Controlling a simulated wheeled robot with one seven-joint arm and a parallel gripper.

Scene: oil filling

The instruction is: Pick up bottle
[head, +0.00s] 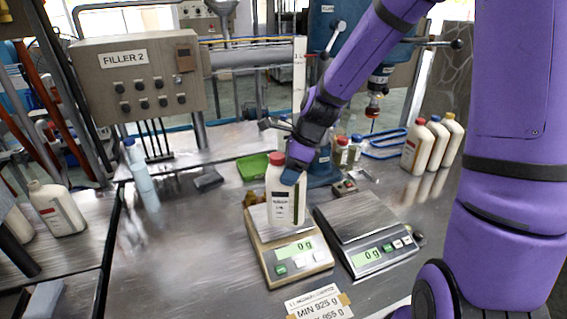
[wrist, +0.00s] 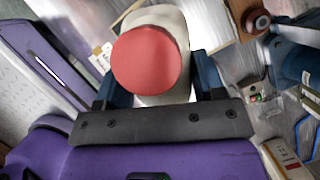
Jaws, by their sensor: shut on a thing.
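A white bottle with a red cap and a printed label (head: 286,200) is upright in the middle of the head view. My gripper (head: 289,175) is shut on it near its upper part. The bottle overlaps the plate of the left scale (head: 261,232) in the picture. That scale's display reads 0 g. I cannot tell for sure whether the bottle's base touches the plate. In the wrist view the red cap (wrist: 151,60) fills the space between my dark blue fingers, with the white bottle body (wrist: 172,22) behind it. The bottle's lower part is hidden there.
A second scale (head: 358,226) stands just right of the first and also reads 0 g. A sign (head: 319,303) lies in front. Several white bottles (head: 434,145) stand at the right; another (head: 57,208) is at the left. A green tray (head: 252,167) is behind.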

